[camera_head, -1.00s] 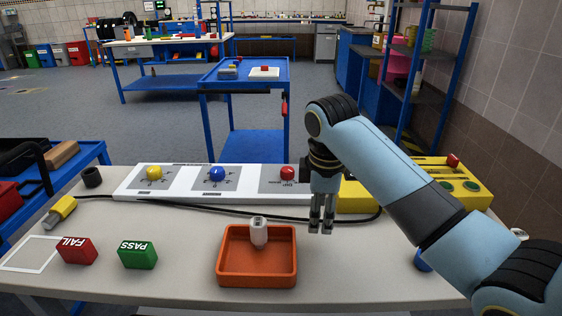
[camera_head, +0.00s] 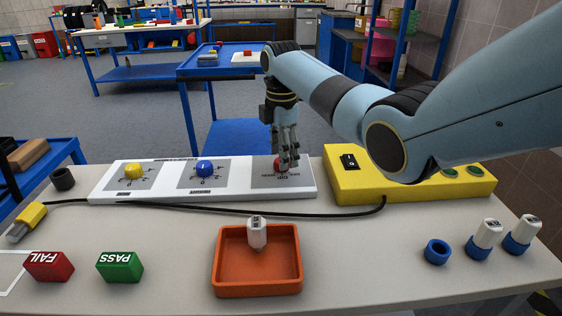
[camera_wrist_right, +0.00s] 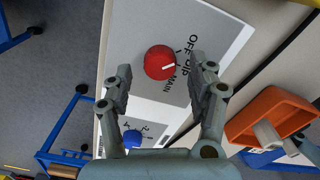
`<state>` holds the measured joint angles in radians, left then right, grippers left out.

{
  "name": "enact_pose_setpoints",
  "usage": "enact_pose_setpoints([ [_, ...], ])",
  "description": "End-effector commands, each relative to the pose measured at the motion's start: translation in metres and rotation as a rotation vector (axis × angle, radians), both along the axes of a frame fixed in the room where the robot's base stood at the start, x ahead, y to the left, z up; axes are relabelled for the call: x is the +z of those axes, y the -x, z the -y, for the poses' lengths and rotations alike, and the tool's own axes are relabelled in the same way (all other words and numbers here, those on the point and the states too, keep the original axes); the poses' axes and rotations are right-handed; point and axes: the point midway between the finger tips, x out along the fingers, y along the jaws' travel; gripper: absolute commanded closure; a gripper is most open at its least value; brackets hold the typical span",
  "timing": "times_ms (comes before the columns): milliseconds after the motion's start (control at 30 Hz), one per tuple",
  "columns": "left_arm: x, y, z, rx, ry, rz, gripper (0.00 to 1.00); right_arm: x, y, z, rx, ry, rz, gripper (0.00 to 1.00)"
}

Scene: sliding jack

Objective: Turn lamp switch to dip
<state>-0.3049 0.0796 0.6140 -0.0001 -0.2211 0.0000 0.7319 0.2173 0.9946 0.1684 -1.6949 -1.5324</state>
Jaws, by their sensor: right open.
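The lamp switch is a red round knob (camera_wrist_right: 160,62) on a grey panel marked OFF, DIP and MAIN. In the head view the red knob (camera_head: 281,164) is partly hidden by my right gripper (camera_head: 288,158). My right gripper is open and points down over the knob. In the right wrist view its two fingers (camera_wrist_right: 161,68) stand on either side of the knob, with visible gaps. My left gripper is not in view.
The white switch board (camera_head: 168,195) also carries a yellow knob (camera_head: 134,171) and a blue knob (camera_head: 204,168). A yellow box (camera_head: 343,185) stands close on the right. A black cable (camera_head: 230,212) runs in front. An orange tray (camera_head: 256,290) holding a white part (camera_head: 257,232) sits nearer.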

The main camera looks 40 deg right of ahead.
Motion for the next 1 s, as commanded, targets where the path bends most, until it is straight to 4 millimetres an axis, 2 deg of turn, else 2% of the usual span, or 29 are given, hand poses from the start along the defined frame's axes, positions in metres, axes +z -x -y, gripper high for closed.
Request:
enact_pose_setpoints([
  [33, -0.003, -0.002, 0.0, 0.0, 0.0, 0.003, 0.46, -0.008, 0.0, 0.0, 0.0, 0.0, -0.001, 0.42],
  [133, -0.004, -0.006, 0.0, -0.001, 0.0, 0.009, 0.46, -0.015, 0.0, 0.0, 0.0, 0.0, 0.0, 0.42],
  [467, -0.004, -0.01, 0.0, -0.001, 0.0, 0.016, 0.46, -0.018, 0.0, 0.0, 0.0, 0.0, 0.002, 0.42],
  [867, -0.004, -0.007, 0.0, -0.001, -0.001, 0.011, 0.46, -0.018, 0.0, 0.0, 0.0, 0.0, 0.001, 0.94],
  [900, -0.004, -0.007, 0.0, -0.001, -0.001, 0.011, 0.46, -0.018, 0.0, 0.0, 0.0, 0.0, 0.001, 0.97],
  [1000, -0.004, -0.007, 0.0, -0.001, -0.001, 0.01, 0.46, -0.017, 0.0, 0.0, -0.003, 0.0, 0.001, 0.97],
])
